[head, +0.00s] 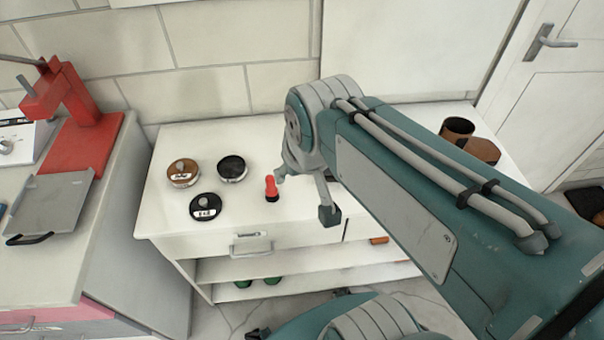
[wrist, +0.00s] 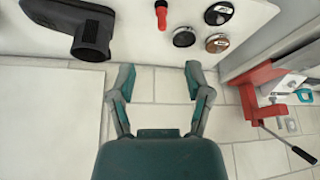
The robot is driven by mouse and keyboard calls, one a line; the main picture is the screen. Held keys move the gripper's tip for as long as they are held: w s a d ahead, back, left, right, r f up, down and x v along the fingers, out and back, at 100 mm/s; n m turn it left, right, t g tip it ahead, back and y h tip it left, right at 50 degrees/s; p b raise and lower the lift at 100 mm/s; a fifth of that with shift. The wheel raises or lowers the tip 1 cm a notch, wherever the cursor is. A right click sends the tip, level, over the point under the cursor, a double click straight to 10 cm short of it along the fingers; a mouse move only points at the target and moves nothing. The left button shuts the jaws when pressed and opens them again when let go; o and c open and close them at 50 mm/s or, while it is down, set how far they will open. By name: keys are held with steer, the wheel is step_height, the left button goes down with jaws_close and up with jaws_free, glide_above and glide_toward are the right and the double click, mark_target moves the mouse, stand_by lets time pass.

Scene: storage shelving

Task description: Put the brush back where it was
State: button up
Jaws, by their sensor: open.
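A small red object with a black lower part, seemingly the brush (head: 271,187), is on the white cabinet top (head: 218,141), right of the round tins. It also shows at the top edge of the wrist view (wrist: 161,13), partly cut off. My gripper (head: 305,195) is open and empty, with one finger close to the red object in the head view. I cannot tell the exact distance.
A brown tin (head: 183,173) and two black tins, one near the back (head: 232,168) and one in front (head: 206,207), stand on the cabinet. A brown boot (head: 478,149) is at the right; a dark boot shows in the wrist view (wrist: 92,36). A red press (head: 75,115) stands left.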

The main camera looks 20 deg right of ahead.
steer(key=s+t, duration=0.1)
steer(key=s, duration=0.2)
steer(key=shift+s+r, duration=0.1)
steer(key=shift+s, duration=0.3)
